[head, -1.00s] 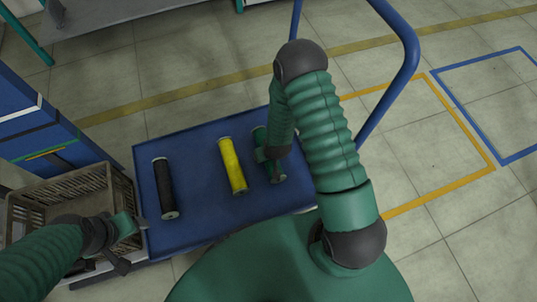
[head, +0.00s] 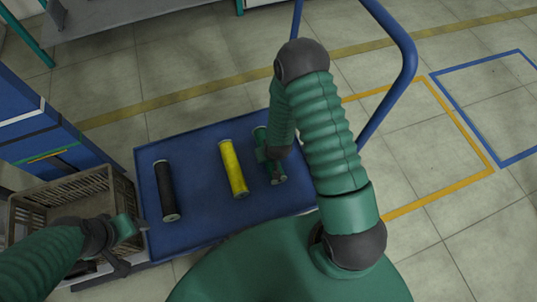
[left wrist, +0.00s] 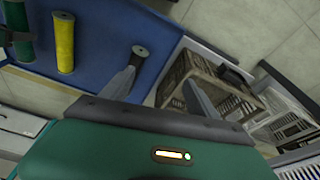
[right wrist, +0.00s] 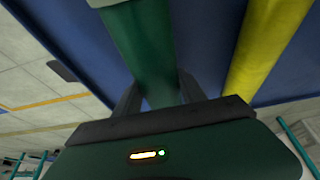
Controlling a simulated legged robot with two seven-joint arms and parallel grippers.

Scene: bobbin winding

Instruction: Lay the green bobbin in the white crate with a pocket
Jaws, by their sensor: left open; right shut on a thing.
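The green bobbin (head: 278,178) lies on the blue cart top, partly hidden by my right arm in the head view. My right gripper (head: 268,156) is shut around the middle of it. In the right wrist view the green bobbin (right wrist: 146,48) runs between both fingers, and it also shows at the left of the left wrist view (left wrist: 21,36). My left gripper (head: 136,244) is open and empty beside the cart's left edge, over the crates. A pale, whitish crate (left wrist: 284,118) shows at the right of the left wrist view; its pocket cannot be made out.
A yellow bobbin (head: 233,168) lies left of the green one, and a black bobbin (head: 165,190) lies further left on the blue cart top (head: 200,226). A brown slatted crate (head: 62,192) stands left of the cart. A blue handle rail (head: 408,60) rises at the right.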

